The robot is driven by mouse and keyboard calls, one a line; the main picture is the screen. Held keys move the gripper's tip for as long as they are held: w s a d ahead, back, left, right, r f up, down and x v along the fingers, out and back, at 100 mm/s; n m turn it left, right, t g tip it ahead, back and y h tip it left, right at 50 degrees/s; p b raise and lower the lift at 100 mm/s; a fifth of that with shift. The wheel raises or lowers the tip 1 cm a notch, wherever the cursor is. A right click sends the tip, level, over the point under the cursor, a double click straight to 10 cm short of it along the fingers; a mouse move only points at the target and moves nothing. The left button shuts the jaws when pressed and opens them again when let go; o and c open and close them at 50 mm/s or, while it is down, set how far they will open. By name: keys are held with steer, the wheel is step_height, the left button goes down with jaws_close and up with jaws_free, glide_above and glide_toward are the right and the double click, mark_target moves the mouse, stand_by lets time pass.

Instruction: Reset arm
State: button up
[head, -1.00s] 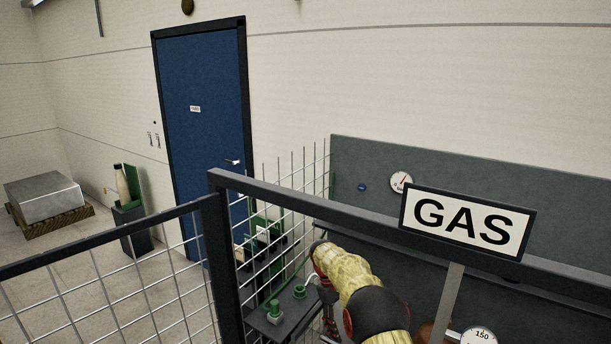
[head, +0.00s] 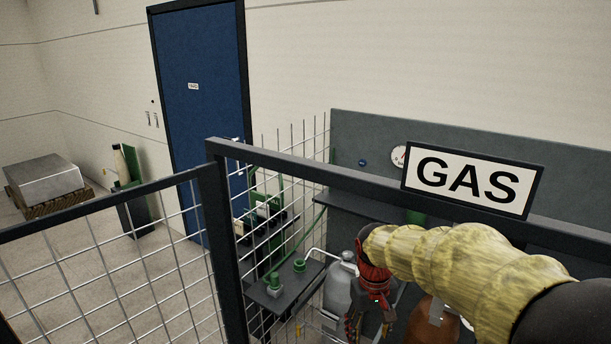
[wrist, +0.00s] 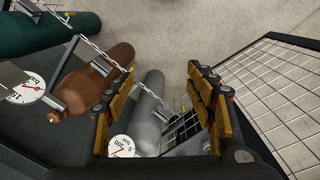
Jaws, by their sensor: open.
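A dark-framed mesh fence (head: 110,275) with a GAS sign (head: 470,180) stands close in front. A shelf (head: 285,290) with green fittings sits left of the gripper. Gauges (wrist: 27,87) and a chain (wrist: 97,48) are near the cylinders. Open floor (wrist: 200,30) shows beyond.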

steer(key=s+d+r+m+t+b, duration=0.1)
steer(key=s+d+t+b, duration=0.1)
steer(key=s, duration=0.9)
steer(key=s+d+r+m+t+b, duration=0.1)
steer(key=s+b, duration=0.4)
steer(key=s, duration=0.6)
steer(key=shift+d+r+t+y, duration=0.35)
steer(key=shift+r+t, duration=0.25)
steer(key=shift+t, duration=0.6)
